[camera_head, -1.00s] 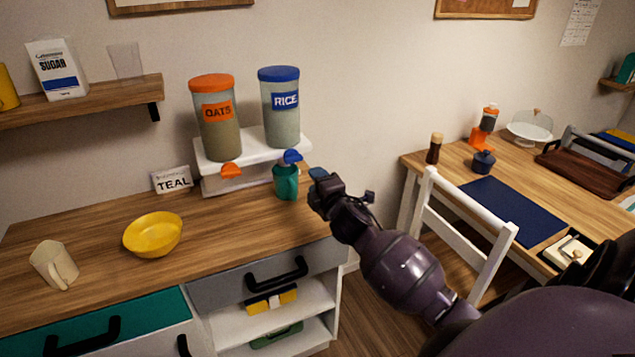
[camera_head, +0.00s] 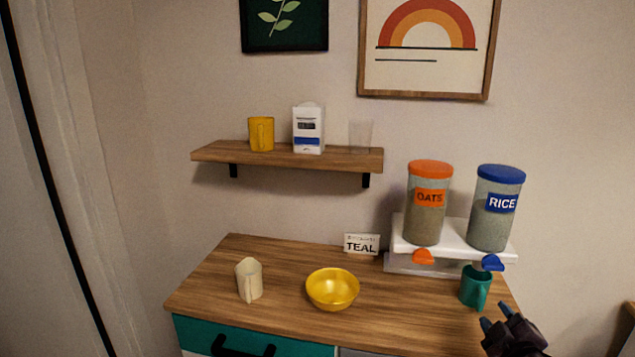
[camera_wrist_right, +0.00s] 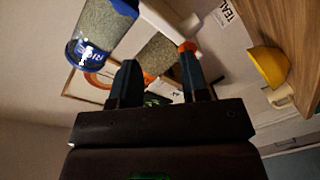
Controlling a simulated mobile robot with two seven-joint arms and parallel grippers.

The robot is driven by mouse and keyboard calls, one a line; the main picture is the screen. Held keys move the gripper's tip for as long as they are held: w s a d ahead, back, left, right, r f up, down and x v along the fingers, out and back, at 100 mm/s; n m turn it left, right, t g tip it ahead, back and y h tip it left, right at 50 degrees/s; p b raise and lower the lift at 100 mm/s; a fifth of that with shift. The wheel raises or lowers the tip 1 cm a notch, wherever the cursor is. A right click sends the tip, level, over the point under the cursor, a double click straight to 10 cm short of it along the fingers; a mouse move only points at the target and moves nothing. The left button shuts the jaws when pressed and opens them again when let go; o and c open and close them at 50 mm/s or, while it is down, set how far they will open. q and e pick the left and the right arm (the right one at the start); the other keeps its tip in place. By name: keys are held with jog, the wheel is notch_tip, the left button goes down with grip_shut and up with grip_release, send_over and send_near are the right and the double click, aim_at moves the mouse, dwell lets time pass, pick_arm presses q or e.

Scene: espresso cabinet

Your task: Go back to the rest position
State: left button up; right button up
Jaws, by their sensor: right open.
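My right gripper (camera_head: 503,327) is at the lower right of the head view, in front of the teal mug (camera_head: 475,287) and apart from it. It is open and empty; its two fingers also show in the right wrist view (camera_wrist_right: 159,62). The teal mug stands upright on the counter below the blue spout (camera_head: 492,263) of the rice dispenser (camera_head: 492,228). The oats dispenser (camera_head: 425,222) with its orange lid stands to the left of it on the same white stand (camera_head: 404,262). My left gripper is not in view.
A yellow bowl (camera_head: 332,291) and a cream mug (camera_head: 249,280) stand on the wooden counter (camera_head: 215,272). A TEAL card (camera_head: 361,244) stands at the back. The wall shelf (camera_head: 279,160) holds a yellow mug, a sugar box and a clear glass.

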jog(key=s+a+f+m+g+y, duration=0.1)
jog(key=s+a+f+m, duration=0.3)
jog(key=s+f, duration=0.6)
jog(key=s+a+f+m+g+y, duration=0.1)
jog(key=s+a+f+m+g, duration=0.3)
jog(key=s+f, duration=0.6)
jog(key=s+a, duration=0.2)
jog(key=s, duration=0.4)
jog(key=shift+f+g, duration=0.3)
jog(key=shift+a, duration=0.1)
